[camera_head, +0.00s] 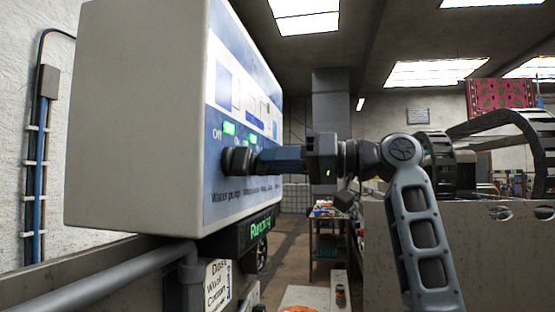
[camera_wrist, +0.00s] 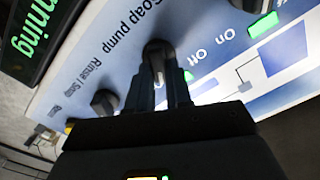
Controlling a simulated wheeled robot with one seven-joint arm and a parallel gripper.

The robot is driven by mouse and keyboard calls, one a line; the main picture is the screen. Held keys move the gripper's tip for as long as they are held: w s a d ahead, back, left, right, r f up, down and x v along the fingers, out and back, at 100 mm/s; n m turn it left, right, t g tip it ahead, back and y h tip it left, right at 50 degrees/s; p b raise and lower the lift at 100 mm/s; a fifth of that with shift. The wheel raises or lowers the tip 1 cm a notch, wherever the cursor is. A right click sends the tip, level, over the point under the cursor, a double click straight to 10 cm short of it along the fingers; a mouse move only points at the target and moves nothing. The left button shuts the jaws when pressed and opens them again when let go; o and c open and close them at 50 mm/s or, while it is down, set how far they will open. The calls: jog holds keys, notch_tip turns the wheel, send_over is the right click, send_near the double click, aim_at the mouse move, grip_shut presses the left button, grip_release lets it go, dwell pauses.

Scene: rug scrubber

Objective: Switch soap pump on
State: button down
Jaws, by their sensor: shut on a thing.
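The soap pump knob (camera_wrist: 156,48) is a dark round knob beside the "Soap pump" label in the wrist view. My gripper (camera_wrist: 166,78) is shut on this knob, with one finger on each side of its raised grip. "Off" and "On" labels stand to the right of the knob, with a lit green lamp (camera_wrist: 205,87) beside them. In the head view, my gripper (camera_head: 249,160) reaches the blue and white control box (camera_head: 140,120) from the right. The fingers hide part of the knob, so its exact setting is unclear.
A second dark knob (camera_wrist: 105,102) with a "Rinse / Soap" label sits to the left in the wrist view. Another green lamp (camera_wrist: 263,25) is lit. A green "Running" display (camera_head: 260,227) hangs under the box. A grey pipe (camera_head: 95,280) runs below it.

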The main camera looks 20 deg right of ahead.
jog(key=c, duration=1)
grip_release()
jog(key=shift+c, duration=0.2)
jog(key=b+v, duration=0.2)
jog(key=v, duration=0.6)
jog(key=v, duration=0.8)
jog(key=shift+s+d, duration=0.2)
jog(key=shift+d, duration=0.2)
